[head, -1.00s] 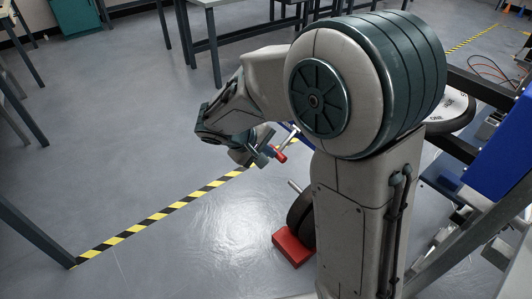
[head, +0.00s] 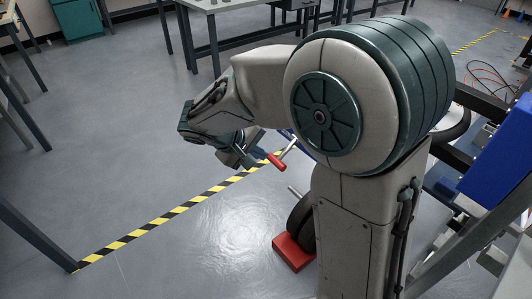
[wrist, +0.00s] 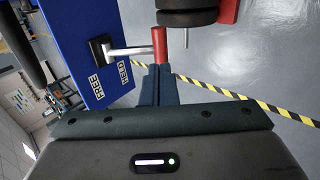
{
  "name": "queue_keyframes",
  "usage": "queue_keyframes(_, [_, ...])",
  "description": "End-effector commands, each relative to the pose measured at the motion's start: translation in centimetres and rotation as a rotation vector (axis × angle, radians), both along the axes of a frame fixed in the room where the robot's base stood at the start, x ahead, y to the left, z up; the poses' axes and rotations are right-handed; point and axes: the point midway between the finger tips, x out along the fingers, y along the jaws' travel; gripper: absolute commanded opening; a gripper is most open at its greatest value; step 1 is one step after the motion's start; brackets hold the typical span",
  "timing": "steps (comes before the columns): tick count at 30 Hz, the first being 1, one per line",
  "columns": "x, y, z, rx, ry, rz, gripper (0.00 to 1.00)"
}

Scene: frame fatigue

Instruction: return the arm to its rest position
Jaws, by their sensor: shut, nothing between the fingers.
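My arm reaches left and down from my shoulder in the head view, its elbow bent. My gripper (head: 256,156) is shut and empty, just left of a lever with a red handle (head: 275,160). In the wrist view the closed fingers (wrist: 157,70) point at the red handle (wrist: 159,44), which stands just beyond the tips. I cannot tell if they touch. The lever's metal bar joins a black pivot on a blue panel (wrist: 85,50) marked HELD and FREE. My arm hides much of the panel in the head view.
A red block (head: 292,252) and a dark wheel (head: 301,222) stand on the floor below the lever. Yellow-black tape (head: 165,222) crosses the floor. Workbenches (head: 215,5) stand at the back. A blue box-like part (head: 495,150) is at right.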

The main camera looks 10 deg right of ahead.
Motion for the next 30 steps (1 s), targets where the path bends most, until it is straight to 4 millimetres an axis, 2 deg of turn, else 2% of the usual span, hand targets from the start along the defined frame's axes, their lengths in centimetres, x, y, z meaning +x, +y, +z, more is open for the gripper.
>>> queue_keyframes(3, [-0.9,1.9,2.3,0.002,-0.006,0.002,0.0])
queue_keyframes(9, [-2.3,4.3,5.1,0.003,-0.003,0.003,0.0])
queue_keyframes(15, [-3.1,5.6,6.6,0.001,-0.001,0.0,0.0])
queue_keyframes(20, [-3.3,5.8,6.9,0.001,0.0,-0.001,0.0])
queue_keyframes(23, [-3.6,5.1,7.2,0.014,0.006,-0.014,0.0])
queue_keyframes(25, [-4.3,3.7,7.8,0.041,0.021,-0.038,0.0])
queue_keyframes(30, [-7.9,-1.4,9.4,0.197,0.067,-0.15,0.0])
